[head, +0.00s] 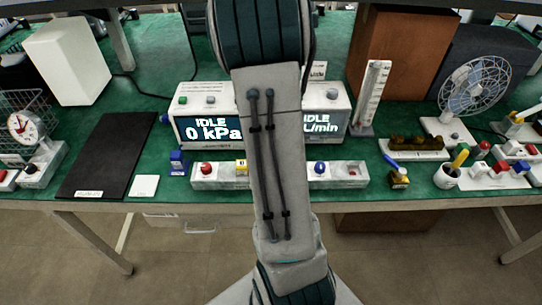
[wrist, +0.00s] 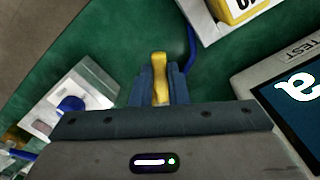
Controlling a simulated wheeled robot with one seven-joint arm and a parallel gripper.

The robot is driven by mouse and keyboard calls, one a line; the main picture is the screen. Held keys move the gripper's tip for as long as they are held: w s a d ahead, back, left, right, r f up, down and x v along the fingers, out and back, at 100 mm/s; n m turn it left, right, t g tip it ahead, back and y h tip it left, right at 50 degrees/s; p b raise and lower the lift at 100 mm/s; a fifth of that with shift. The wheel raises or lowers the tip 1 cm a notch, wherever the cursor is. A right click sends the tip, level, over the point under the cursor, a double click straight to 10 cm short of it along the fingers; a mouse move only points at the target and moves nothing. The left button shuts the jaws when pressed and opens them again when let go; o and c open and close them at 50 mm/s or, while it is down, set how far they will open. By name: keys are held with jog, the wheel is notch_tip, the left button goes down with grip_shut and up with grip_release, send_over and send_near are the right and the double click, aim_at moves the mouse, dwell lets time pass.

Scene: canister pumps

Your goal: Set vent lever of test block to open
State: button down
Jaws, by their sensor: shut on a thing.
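My gripper (wrist: 159,85) shows in the wrist view with its two dark blue fingers closed around a yellow lever (wrist: 160,66). The lever's upper end stands out between the fingers. The block under the lever is hidden by the fingers and the gripper body, so I cannot read the lever's setting. In the head view my own arm covers the middle of the bench, and the gripper, lever and test block do not show there.
A blue tube (wrist: 190,50) runs close beside the gripper. A black mat (head: 108,150) lies left.

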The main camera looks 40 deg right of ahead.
jog(key=shift+d, duration=0.1)
jog(key=c, duration=1.4)
grip_release()
jog(key=shift+r, duration=0.1)
notch_tip(320, 180, up, 14)
jog(key=shift+p, duration=0.35)
